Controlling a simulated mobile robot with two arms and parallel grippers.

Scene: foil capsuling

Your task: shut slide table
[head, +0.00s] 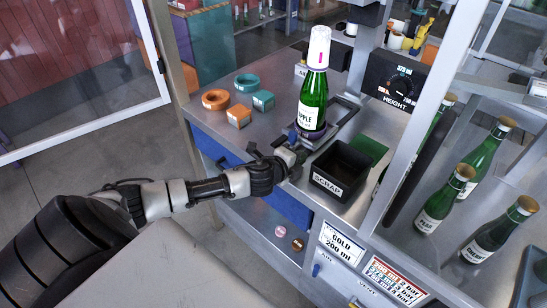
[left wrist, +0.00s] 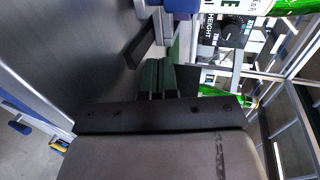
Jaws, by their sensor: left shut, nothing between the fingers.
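The slide table (head: 343,110) is a dark, low frame on the steel bench, running toward the back right. A green bottle (head: 313,90) with a white capsule (head: 319,48) stands upright at its front part. My left gripper (head: 296,151) is shut and empty, low at the bench's front edge, just in front of the bottle's base. Whether it touches the slide is unclear. In the left wrist view its dark green fingers (left wrist: 155,80) are together, pointing at a blue and silver part of the slide (left wrist: 166,25). The bottle (left wrist: 296,7) lies sideways in that view. My right gripper is out of view.
A black SCRAP box (head: 340,170) stands close right of my left gripper. Orange and teal rings and blocks (head: 238,115) lie on the left of the bench. A HEIGHT dial panel (head: 397,80) is behind. Several green bottles (head: 445,197) stand at right, beyond a frame post.

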